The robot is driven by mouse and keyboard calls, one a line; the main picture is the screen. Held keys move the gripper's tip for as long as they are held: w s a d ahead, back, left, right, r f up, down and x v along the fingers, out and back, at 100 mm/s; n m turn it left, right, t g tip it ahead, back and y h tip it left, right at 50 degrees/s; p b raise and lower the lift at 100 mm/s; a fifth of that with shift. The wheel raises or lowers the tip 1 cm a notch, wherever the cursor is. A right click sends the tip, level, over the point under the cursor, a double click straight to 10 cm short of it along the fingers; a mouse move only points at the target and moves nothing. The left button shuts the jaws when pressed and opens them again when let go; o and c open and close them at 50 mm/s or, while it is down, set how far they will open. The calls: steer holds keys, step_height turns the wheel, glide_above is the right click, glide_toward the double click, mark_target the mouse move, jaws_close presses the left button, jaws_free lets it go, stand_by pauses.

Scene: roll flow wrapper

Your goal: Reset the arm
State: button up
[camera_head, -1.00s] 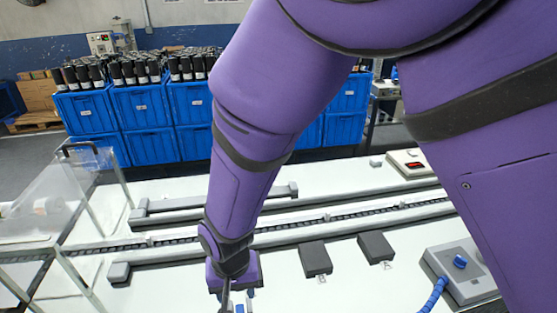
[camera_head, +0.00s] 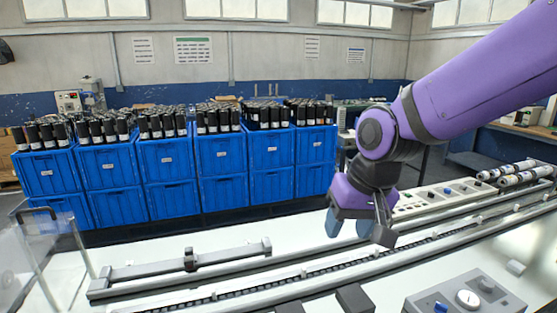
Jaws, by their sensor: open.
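My gripper (camera_head: 360,230) hangs from the purple arm at the right of centre in the head view. Its fingers point down and stand apart with nothing between them. It is in the air above the white machine bed, in front of the blue crates. The arm comes in from the upper right, bent at the wrist.
Stacked blue crates (camera_head: 168,184) full of black-topped rolls stand behind the bed. Grey rails and a chain conveyor (camera_head: 262,301) run along the white bed (camera_head: 215,238). A control box (camera_head: 468,293) is at lower right, a clear guard (camera_head: 35,255) at left. White rolls (camera_head: 515,173) lie at far right.

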steer(key=s+d+r+m+t+h, duration=0.1)
steer(key=s+d+r, duration=0.3)
steer(key=d, duration=0.5)
steer(key=s+d+r+t+h, duration=0.1)
steer(key=s+d+r, duration=0.3)
steer(key=s+d, duration=0.4)
steer(key=shift+s+d+r+m+t, duration=0.15)
steer(key=shift+d+r+m+t, duration=0.15)
steer(key=shift+d+m+t, duration=0.15)
